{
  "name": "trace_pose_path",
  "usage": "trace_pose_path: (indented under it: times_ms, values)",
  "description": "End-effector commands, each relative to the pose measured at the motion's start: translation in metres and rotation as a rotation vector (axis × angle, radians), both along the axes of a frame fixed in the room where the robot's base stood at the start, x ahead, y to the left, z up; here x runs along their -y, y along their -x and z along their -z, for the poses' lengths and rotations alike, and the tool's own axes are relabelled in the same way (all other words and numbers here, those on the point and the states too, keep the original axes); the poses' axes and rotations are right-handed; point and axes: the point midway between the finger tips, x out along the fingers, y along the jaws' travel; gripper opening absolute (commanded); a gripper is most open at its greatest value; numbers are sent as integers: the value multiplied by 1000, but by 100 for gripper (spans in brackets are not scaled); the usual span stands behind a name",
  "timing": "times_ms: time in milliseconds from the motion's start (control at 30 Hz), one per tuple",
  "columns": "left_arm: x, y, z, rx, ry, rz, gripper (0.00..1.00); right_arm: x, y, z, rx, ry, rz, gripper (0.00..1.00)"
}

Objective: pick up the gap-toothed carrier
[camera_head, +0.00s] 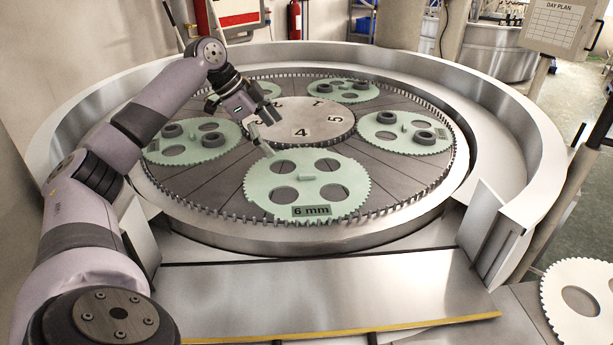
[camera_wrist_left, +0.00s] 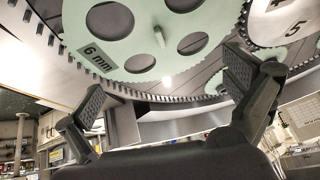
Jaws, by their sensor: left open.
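A pale green toothed carrier (camera_head: 307,179) marked "6 mm" lies flat at the front of the lapping machine's plate. It has several empty round holes and a small raised grip at its middle. It also shows in the left wrist view (camera_wrist_left: 178,42). I cannot tell from its visible rim whether any teeth are gone. My left gripper (camera_head: 270,132) is open and empty, above the plate near this carrier's back left edge. Its two fingers also show apart in the wrist view (camera_wrist_left: 163,88). My right gripper is not in view.
More green carriers (camera_head: 405,133) lie around the central numbered disc (camera_head: 325,112), with dark rings in their holes. A high steel wall (camera_head: 520,125) rings the machine, open at the front. A white toothed disc (camera_head: 585,300) lies at the lower right.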

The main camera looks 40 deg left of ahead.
Motion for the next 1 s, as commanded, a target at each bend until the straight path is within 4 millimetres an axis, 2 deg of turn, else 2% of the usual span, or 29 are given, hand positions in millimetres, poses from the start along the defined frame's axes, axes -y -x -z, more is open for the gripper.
trace_pose_path:
  times_ms: [200, 300, 633, 833, 1000]
  values:
    - [15, -21, 39, -4, 1, 2, 100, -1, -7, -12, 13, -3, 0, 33]
    - [19, -28, 51, -1, 1, 0, 100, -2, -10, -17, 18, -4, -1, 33]
    - [27, -41, 76, -2, 2, -1, 100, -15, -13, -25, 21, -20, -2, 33]
    - [36, -55, 102, -1, 2, -1, 100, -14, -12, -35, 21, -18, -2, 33]
    - [39, -60, 112, 1, -1, -1, 100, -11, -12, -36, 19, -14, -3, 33]
